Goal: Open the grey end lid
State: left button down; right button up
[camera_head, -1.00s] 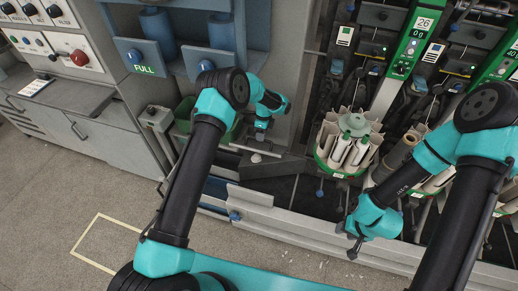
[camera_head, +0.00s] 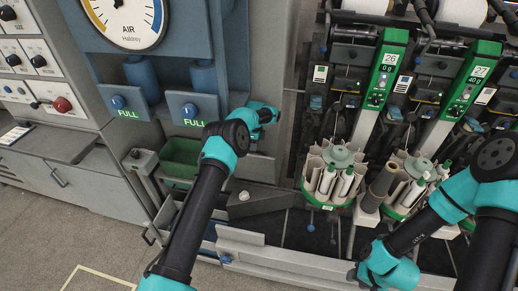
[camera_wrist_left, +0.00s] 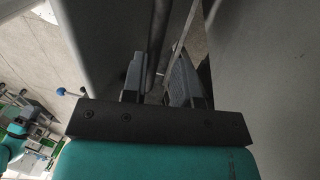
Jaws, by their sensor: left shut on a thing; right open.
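My left gripper (camera_head: 252,146) is low against the grey end wall (camera_head: 268,75) of the machine, and its fingertips are hard to see in the head view. In the left wrist view the jaws (camera_wrist_left: 160,85) are closed on a narrow dark bar (camera_wrist_left: 158,42) between two broad grey panels. The bar looks like a handle or edge of the grey end lid (camera_wrist_left: 100,35), but the lid's outline cannot be told for certain. My right gripper (camera_head: 356,276) is open and empty, low in front of the machine's front rail.
A dark grey ledge with a white knob (camera_head: 244,196) lies below my left gripper. A green bin (camera_head: 180,158) stands to its left. Bobbin carousels (camera_head: 333,178) stand to the right. The floor (camera_head: 40,235) at lower left is clear.

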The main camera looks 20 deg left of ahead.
aim_at(253, 165)
pick_arm(q)
jog(key=shift+s+f, duration=0.2)
jog(key=shift+f, duration=0.5)
jog(key=shift+s+f, duration=0.2)
jog(key=shift+f, duration=0.5)
jog(key=c, duration=1.3)
grip_release()
jog(key=shift+o, duration=0.8)
jog(key=shift+w+f, duration=0.2)
jog(key=shift+f, duration=0.05)
jog(key=shift+r, duration=0.4)
jog(key=shift+d, duration=0.1)
